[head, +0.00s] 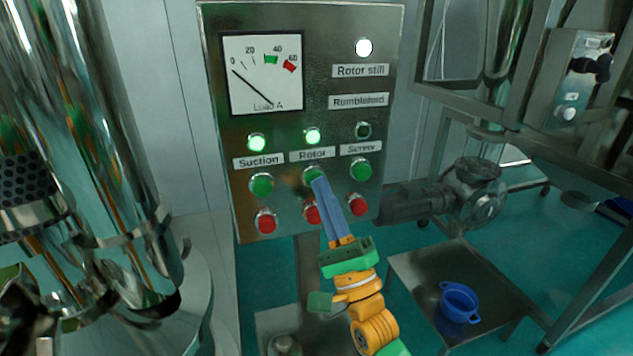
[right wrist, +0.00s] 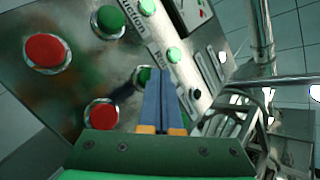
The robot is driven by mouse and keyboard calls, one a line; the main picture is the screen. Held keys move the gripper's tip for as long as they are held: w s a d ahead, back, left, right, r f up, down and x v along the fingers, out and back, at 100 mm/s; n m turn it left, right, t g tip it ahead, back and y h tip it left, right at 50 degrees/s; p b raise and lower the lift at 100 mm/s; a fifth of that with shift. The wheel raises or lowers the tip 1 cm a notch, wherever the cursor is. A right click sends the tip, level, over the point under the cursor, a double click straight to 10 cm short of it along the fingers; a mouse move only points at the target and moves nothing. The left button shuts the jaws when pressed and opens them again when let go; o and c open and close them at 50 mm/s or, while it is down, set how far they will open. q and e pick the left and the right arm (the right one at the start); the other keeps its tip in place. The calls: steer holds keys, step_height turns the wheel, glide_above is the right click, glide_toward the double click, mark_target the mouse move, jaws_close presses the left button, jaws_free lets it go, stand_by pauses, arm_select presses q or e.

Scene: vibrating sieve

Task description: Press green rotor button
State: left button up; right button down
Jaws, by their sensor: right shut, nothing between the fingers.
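The green rotor button (head: 312,173) sits under the "Rotor" label on the steel control panel (head: 225,215), partly hidden by my right gripper. My right gripper (head: 319,181) is shut and empty, its blue fingertips over the button's lower edge in the head view. In the right wrist view the fingertips (right wrist: 164,72) show just beside the rotor button (right wrist: 141,76). I cannot tell whether they touch it. The rotor lamp (head: 313,136) above glows green. The red rotor button (head: 311,213) is partly behind the fingers. My left gripper is not in view.
Suction buttons, green (head: 262,184) and red (head: 265,222), lie left; screw buttons, green (head: 361,169) and red (head: 357,205), lie right. The "Rotor still" lamp (head: 364,47) is white. The load gauge (head: 262,75) needle points near 0. A blue bowl (head: 459,301) stands lower right.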

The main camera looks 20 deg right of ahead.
steer(key=shift+w, duration=0.15)
stand_by(0.4)
steer(key=shift+s+p, duration=0.35)
steer(key=shift+s, duration=0.55)
steer(key=s+p, duration=0.1)
steer(key=s, duration=0.4)
steer(key=shift+d+p, duration=0.15)
steer(key=shift+p, duration=0.25)
